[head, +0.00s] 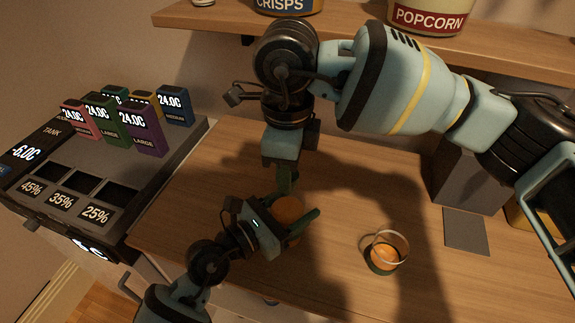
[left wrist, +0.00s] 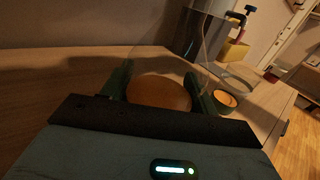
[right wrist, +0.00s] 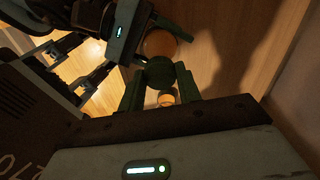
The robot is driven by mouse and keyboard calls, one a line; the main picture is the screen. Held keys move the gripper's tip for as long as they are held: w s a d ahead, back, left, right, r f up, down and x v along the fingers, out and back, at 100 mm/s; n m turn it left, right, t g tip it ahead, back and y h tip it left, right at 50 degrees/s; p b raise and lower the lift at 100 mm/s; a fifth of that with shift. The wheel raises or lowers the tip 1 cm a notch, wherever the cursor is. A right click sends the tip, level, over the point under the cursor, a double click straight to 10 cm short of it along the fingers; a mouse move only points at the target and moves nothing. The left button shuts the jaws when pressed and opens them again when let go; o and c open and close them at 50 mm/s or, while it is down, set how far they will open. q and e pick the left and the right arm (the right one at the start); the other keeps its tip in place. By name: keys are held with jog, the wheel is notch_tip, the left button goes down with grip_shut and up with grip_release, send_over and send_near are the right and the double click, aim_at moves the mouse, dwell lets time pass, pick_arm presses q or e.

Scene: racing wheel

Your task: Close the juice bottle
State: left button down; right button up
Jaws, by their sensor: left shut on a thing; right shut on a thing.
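The juice bottle (head: 287,211) is clear with orange juice inside and stands on the wooden counter. My left gripper (head: 298,228) is shut around its body from the side. The left wrist view shows the orange juice (left wrist: 160,93) between the fingers, with a clear upper part above. My right gripper (head: 286,182) points down just over the bottle. In the right wrist view, a round dark green piece, seemingly the cap (right wrist: 159,71), sits between the right fingers. Whether it touches the bottle's neck is hidden.
A dispenser machine (head: 110,190) with colored cards is at left. A shelf (head: 350,35) with crisps and popcorn containers runs behind.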

jog(key=m, duration=0.7)
jog(key=shift+m, duration=0.4)
jog(key=m, duration=0.7)
jog(key=o, duration=1.1)
jog(key=shift+c, duration=0.2)
jog(key=shift+r, duration=2.25)
jog(key=shift+c, duration=0.3)
